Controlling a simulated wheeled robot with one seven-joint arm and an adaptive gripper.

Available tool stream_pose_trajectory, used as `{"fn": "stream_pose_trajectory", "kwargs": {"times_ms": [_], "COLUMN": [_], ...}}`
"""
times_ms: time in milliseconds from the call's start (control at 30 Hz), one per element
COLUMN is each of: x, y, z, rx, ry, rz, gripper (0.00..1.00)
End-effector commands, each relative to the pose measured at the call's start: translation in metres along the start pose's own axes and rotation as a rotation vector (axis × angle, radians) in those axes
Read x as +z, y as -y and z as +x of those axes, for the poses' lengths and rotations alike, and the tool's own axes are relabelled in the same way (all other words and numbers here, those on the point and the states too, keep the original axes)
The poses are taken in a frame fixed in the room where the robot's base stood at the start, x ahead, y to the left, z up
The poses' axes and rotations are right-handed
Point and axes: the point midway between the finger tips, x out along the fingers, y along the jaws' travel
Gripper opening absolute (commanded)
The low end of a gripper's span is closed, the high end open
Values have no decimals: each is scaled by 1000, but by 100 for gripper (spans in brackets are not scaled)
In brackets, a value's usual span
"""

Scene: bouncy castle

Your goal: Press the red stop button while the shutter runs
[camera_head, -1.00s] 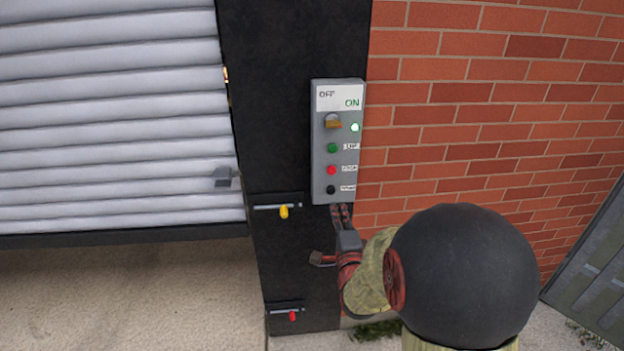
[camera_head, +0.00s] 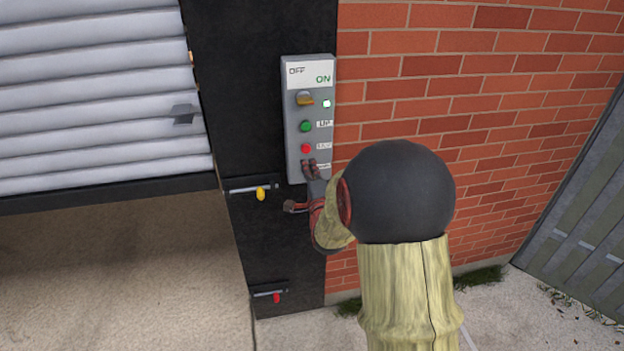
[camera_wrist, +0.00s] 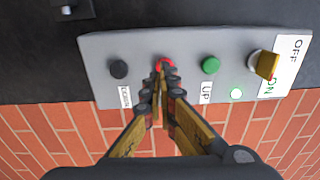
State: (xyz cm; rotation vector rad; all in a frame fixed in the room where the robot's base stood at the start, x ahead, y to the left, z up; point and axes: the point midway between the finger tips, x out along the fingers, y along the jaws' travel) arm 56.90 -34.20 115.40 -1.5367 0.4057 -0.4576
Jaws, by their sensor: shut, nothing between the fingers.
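The grey control box (camera_head: 291,170) is mounted on the black post. Its red button (camera_head: 306,148) sits between the green UP button (camera_head: 306,126) and a black button, hidden behind my gripper in the head view. My gripper (camera_head: 308,164) is shut and empty, its tips just below the red button there. In the wrist view the fingertips (camera_wrist: 164,75) overlap the lower edge of the red button (camera_wrist: 164,63); I cannot tell whether they touch it. The black button (camera_wrist: 119,69) shows beside the fingers. The grey slatted shutter (camera_head: 95,95) is partly raised, with open floor beneath it.
A yellow-brown selector knob (camera_head: 304,99) is near the ON label, beside a lit lamp (camera_head: 326,104). Latches with yellow (camera_head: 261,193) and red (camera_head: 276,298) handles are on the post. A brick wall (camera_head: 450,90) is right of the box.

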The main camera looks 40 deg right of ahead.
Motion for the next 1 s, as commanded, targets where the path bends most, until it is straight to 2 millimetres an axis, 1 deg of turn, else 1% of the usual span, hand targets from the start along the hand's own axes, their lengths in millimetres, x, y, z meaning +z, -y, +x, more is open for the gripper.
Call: {"fn": "stream_pose_trajectory", "kwargs": {"times_ms": [33, 100, 200, 300, 433, 767, 867, 1000], "x": [0, 0, 0, 0, 0, 0, 0, 0], "y": [-1, -2, -1, 0, 0, 0, -2, -3], "z": [10, 20, 32, 39, 43, 44, 49, 61], "rx": [-1, 0, -1, -1, 0, -1, -1, -1], "ry": [0, 0, 0, 0, 0, 0, 0, 0], "rz": [0, 0, 0, 0, 0, 0, 0, 0], "gripper": [0, 0, 0, 0, 0, 0, 0, 0]}}
